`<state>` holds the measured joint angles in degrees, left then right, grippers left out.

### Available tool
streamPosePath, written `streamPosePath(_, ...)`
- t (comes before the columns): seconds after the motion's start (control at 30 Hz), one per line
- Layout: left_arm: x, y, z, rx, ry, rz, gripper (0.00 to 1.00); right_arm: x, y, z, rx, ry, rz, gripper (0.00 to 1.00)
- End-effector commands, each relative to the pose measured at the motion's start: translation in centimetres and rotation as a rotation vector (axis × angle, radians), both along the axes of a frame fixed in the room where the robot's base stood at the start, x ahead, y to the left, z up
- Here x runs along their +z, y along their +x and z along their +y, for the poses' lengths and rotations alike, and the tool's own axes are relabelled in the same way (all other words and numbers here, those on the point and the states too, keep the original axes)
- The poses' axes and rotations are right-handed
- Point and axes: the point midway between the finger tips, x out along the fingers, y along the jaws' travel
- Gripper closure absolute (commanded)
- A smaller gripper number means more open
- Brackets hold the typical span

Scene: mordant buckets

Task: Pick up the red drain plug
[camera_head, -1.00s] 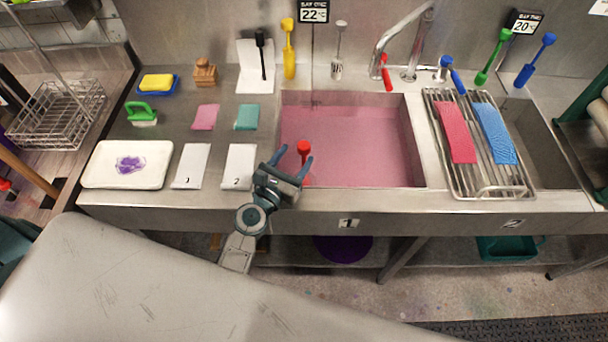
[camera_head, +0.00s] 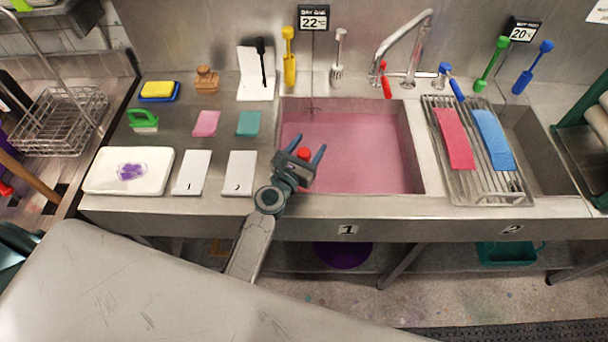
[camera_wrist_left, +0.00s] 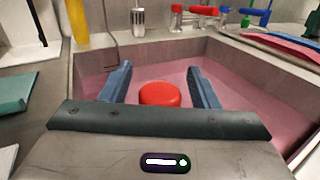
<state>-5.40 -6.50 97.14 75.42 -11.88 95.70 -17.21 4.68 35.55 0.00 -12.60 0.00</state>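The red drain plug (camera_head: 303,154) stands up out of the pink liquid at the left of the left basin (camera_head: 370,184). In the left wrist view its round red top (camera_wrist_left: 160,94) shows between the two blue fingers. My left gripper (camera_head: 302,157) is open, with a finger to either side of the plug's top. I cannot tell whether either finger touches it. The plug's lower part is hidden by my gripper and the liquid. My right gripper is in neither view.
Left of the basin lie white cards (camera_head: 240,173), pink and teal cloths (camera_head: 248,124) and a white tray (camera_head: 101,181). A rack (camera_head: 477,182) with red and blue strips covers part of the right basin. The tap (camera_head: 404,40) stands behind.

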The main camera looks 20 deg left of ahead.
Motion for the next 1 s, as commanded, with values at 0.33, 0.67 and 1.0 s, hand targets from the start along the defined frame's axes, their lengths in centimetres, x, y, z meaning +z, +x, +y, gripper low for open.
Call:
streamPosePath(0.33,0.0,0.0,0.0,0.000,0.000,0.000,1.00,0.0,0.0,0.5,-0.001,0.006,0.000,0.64)
streamPosePath(0.67,1.5,0.0,0.0,0.000,0.001,-0.001,1.00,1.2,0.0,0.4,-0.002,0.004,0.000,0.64)
streamPosePath(1.0,7.5,0.0,0.0,-0.001,0.001,-0.001,1.00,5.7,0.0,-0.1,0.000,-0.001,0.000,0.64)
